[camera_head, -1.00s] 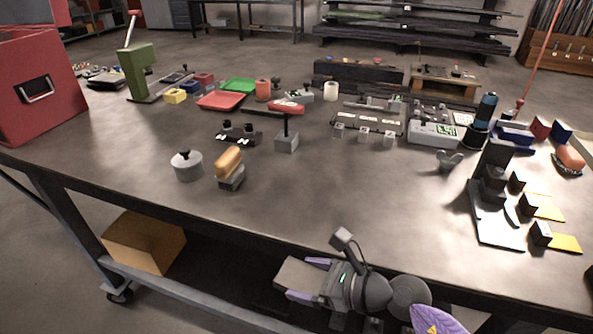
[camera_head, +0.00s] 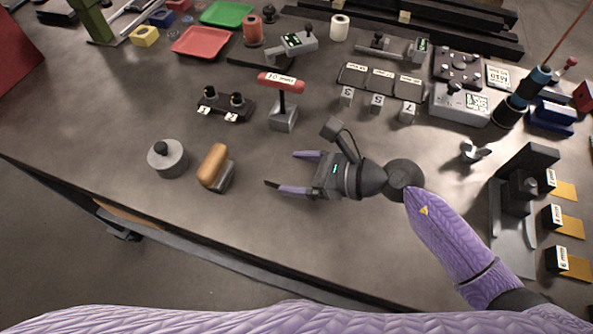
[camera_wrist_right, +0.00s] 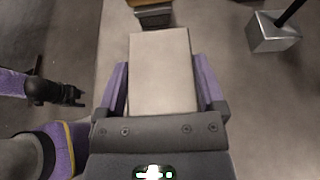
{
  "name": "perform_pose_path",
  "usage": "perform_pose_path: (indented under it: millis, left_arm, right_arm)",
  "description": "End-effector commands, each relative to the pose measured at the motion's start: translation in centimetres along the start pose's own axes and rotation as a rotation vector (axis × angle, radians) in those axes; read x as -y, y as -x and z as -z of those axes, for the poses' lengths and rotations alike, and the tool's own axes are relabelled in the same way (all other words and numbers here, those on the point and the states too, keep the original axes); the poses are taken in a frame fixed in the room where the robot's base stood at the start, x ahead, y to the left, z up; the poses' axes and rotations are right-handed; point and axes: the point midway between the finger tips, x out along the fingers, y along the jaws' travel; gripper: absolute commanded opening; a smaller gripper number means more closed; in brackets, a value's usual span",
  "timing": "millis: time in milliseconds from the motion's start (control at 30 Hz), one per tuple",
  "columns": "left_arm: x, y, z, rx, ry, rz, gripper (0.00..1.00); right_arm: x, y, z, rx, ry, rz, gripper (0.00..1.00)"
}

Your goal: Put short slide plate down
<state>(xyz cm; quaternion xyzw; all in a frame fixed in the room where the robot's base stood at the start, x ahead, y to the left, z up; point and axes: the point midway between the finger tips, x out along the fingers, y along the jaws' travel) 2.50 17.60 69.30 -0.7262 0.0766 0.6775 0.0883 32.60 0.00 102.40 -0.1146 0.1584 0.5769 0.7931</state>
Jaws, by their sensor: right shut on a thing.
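My right gripper (camera_head: 280,171) is over the front middle of the table, its fingers pointing left. In the right wrist view it (camera_wrist_right: 160,85) is shut on a flat, pale rectangular plate (camera_wrist_right: 161,70), one purple finger along each side. I take this for the short slide plate. In the head view the plate is hard to tell from the grey table. I cannot tell whether it touches the tabletop.
The wooden-handled block (camera_head: 213,168) lies just left of the fingertips, with a round knobbed weight (camera_head: 168,158) beyond it. A red-handled stand (camera_head: 283,117) is behind the gripper. The table's front edge is close; the tabletop (camera_head: 330,235) in front of the gripper is bare.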

Motion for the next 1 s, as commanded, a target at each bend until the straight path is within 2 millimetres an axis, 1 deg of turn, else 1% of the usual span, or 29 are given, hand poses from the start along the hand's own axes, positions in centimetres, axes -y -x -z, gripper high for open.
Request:
perform_pose_path:
  millis: [33, 100, 200, 300, 400, 467, 667, 800, 833, 867, 900, 1000]
  left_arm:
    - [-0.2, -1.0, -0.5, 0.009, 0.000, -0.003, 0.59]
    - [-0.4, -1.5, -0.9, 0.018, 0.001, -0.006, 0.59]
    - [-0.5, -2.0, -1.2, 0.024, 0.001, -0.008, 0.59]
    - [-0.5, -2.9, -1.3, 0.026, 0.001, -0.008, 0.59]
    - [-0.5, -3.4, -1.3, 0.025, 0.001, -0.007, 0.59]
    - [-0.3, -3.4, -1.2, 0.023, 0.001, -0.005, 0.59]
    - [0.3, -3.2, -0.9, 0.015, -0.002, 0.005, 0.59]
    - [0.5, -3.6, -0.9, 0.015, -0.002, 0.008, 0.59]
    - [0.5, -3.6, -0.9, 0.015, -0.002, 0.008, 0.59]
    - [0.5, -3.6, -0.9, 0.014, -0.002, 0.008, 0.59]
    - [0.5, -3.5, -0.9, 0.014, -0.002, 0.008, 0.59]
    - [0.4, -3.5, -0.9, 0.014, -0.002, 0.007, 0.59]
  right_arm:
    - [0.0, -0.7, 1.5, 0.004, -0.007, 0.000, 0.00]
    - [0.0, -1.2, 2.8, 0.003, -0.005, 0.001, 0.00]
    - [0.1, -1.7, 3.9, 0.004, -0.004, 0.002, 0.00]
    - [0.0, -2.5, 5.8, 0.004, -0.005, 0.001, 0.00]
    - [0.1, -3.0, 7.0, 0.004, -0.003, 0.001, 0.00]
    - [0.1, -3.1, 7.2, 0.005, -0.003, 0.001, 0.00]
    - [0.1, -3.0, 7.0, 0.005, 0.000, 0.002, 0.00]
    - [0.1, -3.1, 7.4, 0.004, 0.000, 0.002, 0.00]
    - [0.0, -3.1, 7.5, 0.001, -0.001, 0.001, 0.90]
    - [0.0, -3.1, 7.5, 0.001, -0.001, 0.001, 0.96]
    - [0.0, -3.1, 7.4, 0.001, -0.001, 0.001, 1.00]
    - [0.0, -3.1, 7.4, 0.001, -0.001, 0.001, 1.00]
